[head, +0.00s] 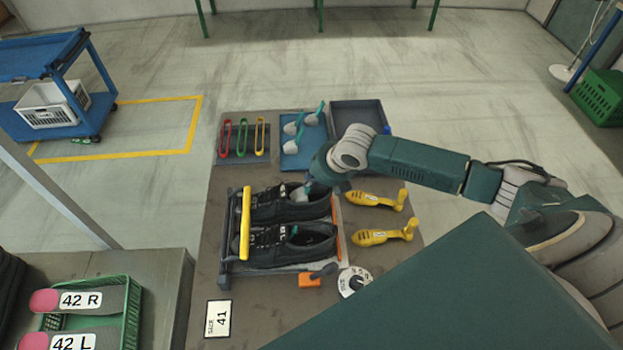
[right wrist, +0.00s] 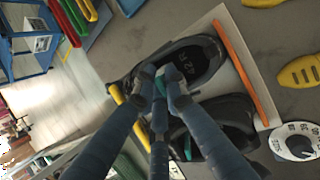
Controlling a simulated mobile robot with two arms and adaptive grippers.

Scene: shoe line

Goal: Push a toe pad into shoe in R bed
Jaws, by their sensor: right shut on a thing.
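Two black shoes lie in a rack under a yellow bar (head: 245,222). The upper shoe (head: 275,205) has an insole marked "42 R" in the right wrist view (right wrist: 203,62). My right gripper (head: 308,186) is at this shoe's opening, shut on a toe pad with a teal handle (right wrist: 160,86); fingers and shoe hide much of the pad. The lower shoe (head: 280,246) has a teal handle (head: 294,231) in its opening, which also shows in the right wrist view (right wrist: 187,146). My left gripper is not in view.
Several toe pads (head: 291,127) lie in a blue tray beside an empty dark tray (head: 358,117). Yellow tools (head: 385,237) lie right of the rack, near a white dial (head: 354,281). A "SIZE 41" card (head: 218,318) lies in front. Coloured loops (head: 242,138) stand at the back left.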

